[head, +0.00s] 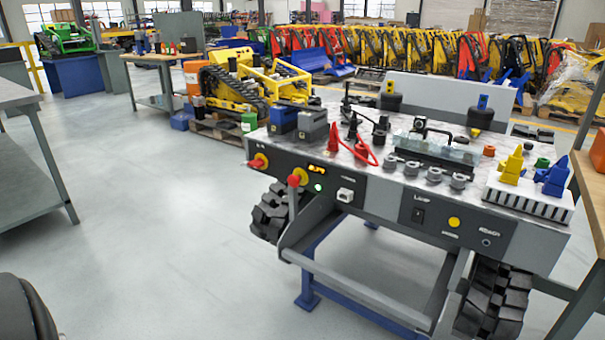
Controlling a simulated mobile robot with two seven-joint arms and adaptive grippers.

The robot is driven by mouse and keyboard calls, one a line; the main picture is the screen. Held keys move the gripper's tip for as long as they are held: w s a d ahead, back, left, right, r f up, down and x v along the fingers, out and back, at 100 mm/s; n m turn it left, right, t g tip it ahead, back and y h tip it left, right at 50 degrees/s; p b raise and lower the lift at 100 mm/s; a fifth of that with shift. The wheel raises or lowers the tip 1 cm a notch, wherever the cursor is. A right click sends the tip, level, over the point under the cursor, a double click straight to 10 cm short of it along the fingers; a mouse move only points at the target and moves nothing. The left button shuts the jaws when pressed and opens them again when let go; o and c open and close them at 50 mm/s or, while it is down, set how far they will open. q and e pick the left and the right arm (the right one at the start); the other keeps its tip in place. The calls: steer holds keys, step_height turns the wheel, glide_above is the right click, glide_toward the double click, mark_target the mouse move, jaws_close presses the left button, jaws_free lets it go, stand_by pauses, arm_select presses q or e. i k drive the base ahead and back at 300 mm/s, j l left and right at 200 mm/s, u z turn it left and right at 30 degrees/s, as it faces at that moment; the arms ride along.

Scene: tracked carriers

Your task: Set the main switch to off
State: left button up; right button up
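The tracked carrier's dark front panel (345,178) is at the right of the head view. Either may be the main switch; the labels are too small to read. A small orange display (318,169) and a lit green lamp (318,187) are beside the second knob. Neither of my grippers is in view.
The carrier stands on a blue stand (308,288) with black tracks (272,212) below the panel. Loose parts and a white rack (527,199) lie on its top. A grey workbench (25,180) is at the left. The floor between is clear.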

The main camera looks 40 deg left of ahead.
mark_target(258, 164)
steer(key=u, duration=1.45)
